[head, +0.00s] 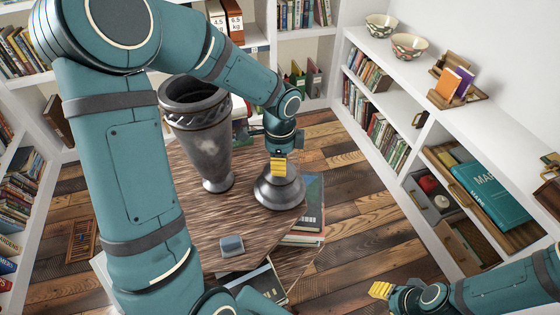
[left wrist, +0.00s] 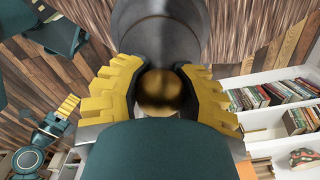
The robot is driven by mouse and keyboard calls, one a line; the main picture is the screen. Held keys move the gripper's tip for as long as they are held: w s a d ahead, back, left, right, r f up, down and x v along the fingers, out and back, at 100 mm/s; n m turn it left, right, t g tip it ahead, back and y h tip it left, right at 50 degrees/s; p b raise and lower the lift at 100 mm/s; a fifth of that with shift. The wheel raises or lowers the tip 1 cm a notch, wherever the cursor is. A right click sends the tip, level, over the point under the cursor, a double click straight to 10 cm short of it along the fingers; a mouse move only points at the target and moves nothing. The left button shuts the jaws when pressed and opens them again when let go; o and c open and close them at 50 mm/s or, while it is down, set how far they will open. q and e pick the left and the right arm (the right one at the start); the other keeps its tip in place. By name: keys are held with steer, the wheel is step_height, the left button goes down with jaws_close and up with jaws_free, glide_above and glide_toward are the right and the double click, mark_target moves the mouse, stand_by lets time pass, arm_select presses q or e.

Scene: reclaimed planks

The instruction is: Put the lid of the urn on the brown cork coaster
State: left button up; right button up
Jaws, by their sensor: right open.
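The urn (head: 198,125) is a tall dark metal vase, upright with an open mouth, on the wooden table. Its lid (head: 279,190) is a grey metal dome to the right of the urn, low over the tabletop. My left gripper (head: 279,165) is above the lid. In the left wrist view my yellow left fingers (left wrist: 160,80) close on both sides of the lid's golden-brown knob (left wrist: 160,92), with the grey dome (left wrist: 160,35) beyond. I cannot tell whether the lid touches the table. My right gripper (head: 381,290) is open and empty, low at the right. No cork coaster is visible.
A small blue-grey block (head: 231,245) lies on the table (head: 205,222) in front. Books (head: 311,200) lie beside the lid at the right. White shelves surround the table; bowls (head: 409,46) stand on the right one. My left arm hides part of the table's left side.

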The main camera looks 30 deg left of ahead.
arm_select(q)
steer(key=o, duration=0.4)
steer(key=shift+o, duration=0.2)
steer(key=shift+r, duration=0.1)
step_height(320, 180, up, 12)
steer(key=p, duration=0.3)
steer(key=shift+r, duration=0.1)
steer(key=s+d+f+n+h, duration=0.1)
steer(key=d+f+n+h, duration=0.15)
steer(key=d+f, duration=0.5)
steer(key=s+d+f+n+h, duration=0.1)
steer(key=d+f+n, duration=0.35)
steer(key=f, duration=0.65)
steer(key=s+d+f+n+t, duration=0.1)
steer(key=s+d+f+n, duration=0.4)
steer(key=f, duration=0.5)
steer(key=s+n, duration=0.2)
steer(key=s, duration=0.1)
steer(key=shift+s+d+f+t, duration=0.25)
steer(key=shift+s+d+t, duration=0.05)
steer(key=shift+h+p, duration=0.25)
steer(key=shift+p, duration=0.05)
